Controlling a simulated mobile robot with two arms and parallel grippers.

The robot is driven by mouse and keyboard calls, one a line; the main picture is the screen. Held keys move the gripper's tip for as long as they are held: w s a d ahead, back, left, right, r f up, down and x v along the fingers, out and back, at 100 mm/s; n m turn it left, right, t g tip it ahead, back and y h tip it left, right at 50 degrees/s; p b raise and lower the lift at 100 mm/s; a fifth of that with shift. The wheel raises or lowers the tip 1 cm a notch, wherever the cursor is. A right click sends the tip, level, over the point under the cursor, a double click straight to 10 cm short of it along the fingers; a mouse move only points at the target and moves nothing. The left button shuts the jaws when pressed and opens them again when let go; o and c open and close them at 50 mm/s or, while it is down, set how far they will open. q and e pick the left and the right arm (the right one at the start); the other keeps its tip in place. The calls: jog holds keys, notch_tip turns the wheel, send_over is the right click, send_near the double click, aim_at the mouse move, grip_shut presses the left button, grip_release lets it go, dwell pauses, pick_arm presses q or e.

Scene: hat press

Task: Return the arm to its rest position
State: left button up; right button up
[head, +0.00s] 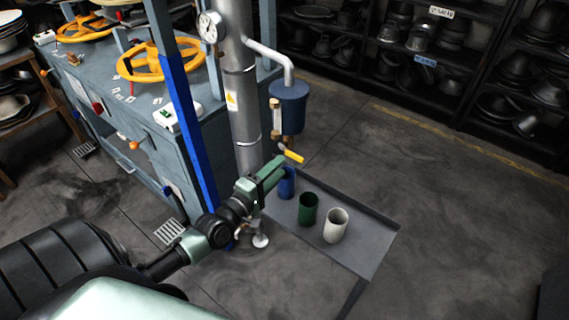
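My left arm comes in from the lower left. Its green gripper (276,170) is in front of the steam pipe, with its tips close to the yellow valve handle (293,156) under the blue cylinder (289,105). I cannot tell whether the tips touch the handle, and the gap between the fingers is not clear. No held object shows. A blue cup (287,183), partly beside the gripper, a green cup (308,209) and a white cup (336,226) stand on a grey tray (372,245). My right gripper is not in view.
A blue-grey press machine (150,150) with yellow handwheels (160,62) stands at left behind a blue post (190,130). A grey vertical pipe (240,90) with a gauge (209,27) rises beside my gripper. Dark shelves of hat forms (440,45) line the back. Floor at right is clear.

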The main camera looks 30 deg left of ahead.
pick_arm(q)
jog(key=shift+s, duration=0.3)
jog(key=s+d+f+m+g, duration=0.1)
jog(key=s+f+m+g, duration=0.3)
jog(key=f, duration=0.7)
jog(key=s+f+m+g+y, duration=0.15)
jog(key=s+f, duration=0.45)
jog(key=f, duration=0.6)
jog(key=s+d+f+m+g+h, duration=0.1)
jog(key=s+f+m+g, duration=0.3)
jog(key=f, duration=0.7)
jog(key=s+d+f+m+g, duration=0.2)
jog(key=s+f, duration=0.3)
jog(key=s, duration=0.4)
jog(key=s+d+f+m+g, duration=0.3)
jog(key=s+f+m, duration=0.2)
jog(key=s, duration=0.5)
jog(key=s+d+f+m+g, duration=0.2)
jog(key=s+f, duration=0.4)
jog(key=s, duration=0.4)
jog(key=shift+d+f+m+y, duration=0.15)
jog(key=shift+d+m+y, duration=0.15)
jog(key=shift+m, duration=0.35)
